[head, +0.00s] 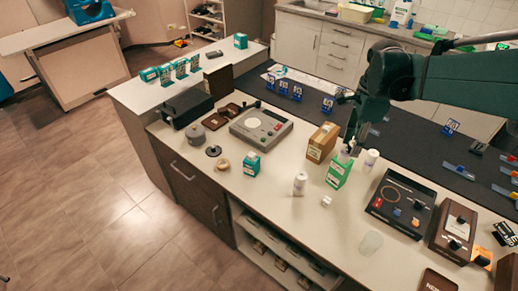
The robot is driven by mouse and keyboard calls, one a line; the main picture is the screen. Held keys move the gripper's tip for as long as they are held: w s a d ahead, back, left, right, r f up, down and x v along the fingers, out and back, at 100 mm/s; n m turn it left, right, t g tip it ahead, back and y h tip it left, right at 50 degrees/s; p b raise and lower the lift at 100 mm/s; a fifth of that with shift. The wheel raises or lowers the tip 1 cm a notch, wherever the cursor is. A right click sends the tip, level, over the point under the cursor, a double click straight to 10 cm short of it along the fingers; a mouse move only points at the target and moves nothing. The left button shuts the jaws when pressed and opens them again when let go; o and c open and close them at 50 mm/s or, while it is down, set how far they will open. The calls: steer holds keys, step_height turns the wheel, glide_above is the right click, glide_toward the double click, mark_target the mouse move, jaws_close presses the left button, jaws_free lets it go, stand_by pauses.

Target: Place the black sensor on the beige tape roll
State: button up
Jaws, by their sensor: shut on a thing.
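A small beige ring, which looks like the tape roll (222,164), lies flat on the white counter at the left front, with nothing visible on top of it. My gripper (350,147) points down over the counter right of centre, just above and behind a green and white box (339,170), well to the right of the roll. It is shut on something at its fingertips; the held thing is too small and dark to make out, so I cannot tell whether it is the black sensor. A flat black disc (213,151) lies just behind the roll.
A grey round weight (195,135), a teal box (252,164) and a grey device (261,127) stand around the roll. A white bottle (300,184), a brown carton (322,142) and a white cylinder (371,160) stand near my gripper. The counter's front edge runs close to the roll.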

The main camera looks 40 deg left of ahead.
steer(key=s+a+n, duration=0.1)
steer(key=a+n, duration=0.2)
steer(key=a, duration=1.1)
steer(key=n+p, duration=0.2)
steer(key=n, duration=0.4)
glide_above(223, 164)
step_height(223, 164, down, 4)
step_height(223, 164, down, 11)
steer(key=shift+a+n, duration=0.2)
steer(key=shift+n, duration=0.1)
steer(key=shift+f, duration=0.15)
steer(key=shift+f, duration=3)
steer(key=shift+f, duration=1.85)
